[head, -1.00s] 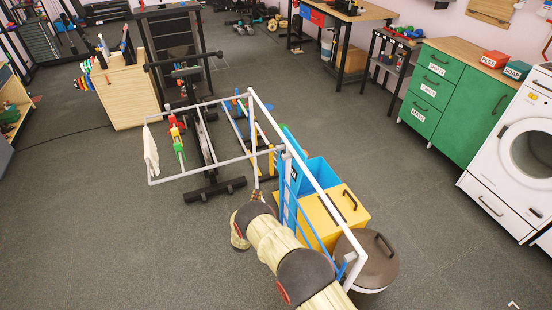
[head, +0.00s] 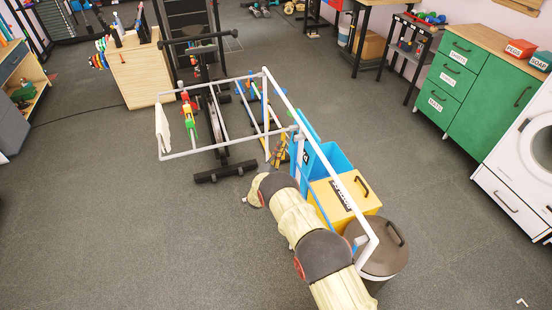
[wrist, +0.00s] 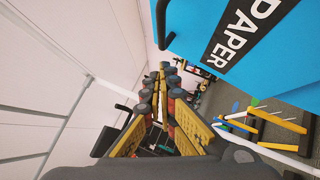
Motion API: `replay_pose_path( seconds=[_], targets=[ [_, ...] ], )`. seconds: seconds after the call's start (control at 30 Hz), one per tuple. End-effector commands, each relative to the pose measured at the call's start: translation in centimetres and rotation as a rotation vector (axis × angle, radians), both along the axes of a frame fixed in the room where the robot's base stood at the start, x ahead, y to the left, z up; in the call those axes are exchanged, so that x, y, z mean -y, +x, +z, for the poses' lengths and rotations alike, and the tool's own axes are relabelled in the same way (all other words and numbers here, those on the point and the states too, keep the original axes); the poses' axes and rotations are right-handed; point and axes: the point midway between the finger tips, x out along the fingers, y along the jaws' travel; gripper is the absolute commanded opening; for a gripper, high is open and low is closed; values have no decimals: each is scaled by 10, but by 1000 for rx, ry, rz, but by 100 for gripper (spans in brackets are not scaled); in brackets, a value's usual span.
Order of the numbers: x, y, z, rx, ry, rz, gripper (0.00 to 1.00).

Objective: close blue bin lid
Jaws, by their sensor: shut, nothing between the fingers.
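The blue bin (head: 338,157) stands in a row of bins right of centre in the head view. Its blue lid (head: 308,131) is raised, standing upright at the bin's left side. In the wrist view the lid (wrist: 240,25) fills the upper right, with a black label reading PAPER. My gripper (head: 281,146) is just left of the lid in the head view, partly behind a white rail. In the wrist view my gripper (wrist: 163,72) has its yellow fingers together with nothing between them. It looks apart from the lid, though contact is hard to judge.
A yellow bin (head: 323,194) with its lid down and a round bin with a brown lid (head: 389,258) stand nearer. A white rail frame (head: 215,153) with a hanging cloth (head: 162,128) overlaps my arm. Exercise equipment (head: 226,173) stands beyond.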

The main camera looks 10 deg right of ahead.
Motion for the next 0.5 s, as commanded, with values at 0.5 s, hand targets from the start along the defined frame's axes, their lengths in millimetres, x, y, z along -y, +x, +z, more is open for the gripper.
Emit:
replay_pose_path(
  seconds=[0.5],
  targets=[
    [41,17,21,-1,1,2,0]
  ],
)
